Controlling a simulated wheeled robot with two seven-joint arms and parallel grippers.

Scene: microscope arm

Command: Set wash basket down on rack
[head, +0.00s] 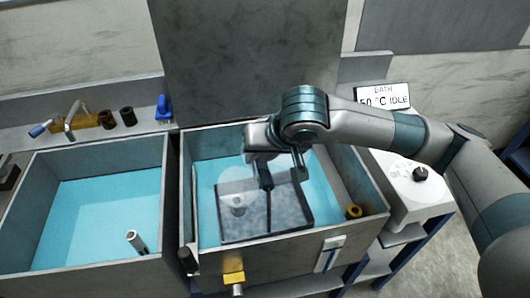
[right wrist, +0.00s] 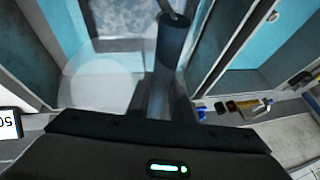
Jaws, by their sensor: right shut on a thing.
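The wash basket (head: 290,208) is a dark-rimmed rectangular tray with a mottled grey bottom, inside the right-hand tank. Its mottled bottom also shows at the top of the right wrist view (right wrist: 120,18). A thin dark upright handle rises from it to my right gripper (head: 272,165), which is shut on the handle from above. In the right wrist view the handle's dark blue grip (right wrist: 172,45) stands between the fingers. I cannot make out a separate rack, nor whether the basket touches anything beneath it. My left gripper is not in view.
The right-hand tank (head: 187,195) has grey walls, a yellow valve (head: 233,278) in front and a tall grey panel (head: 245,60) behind. A second tank with blue liquid (head: 95,220) stands left.

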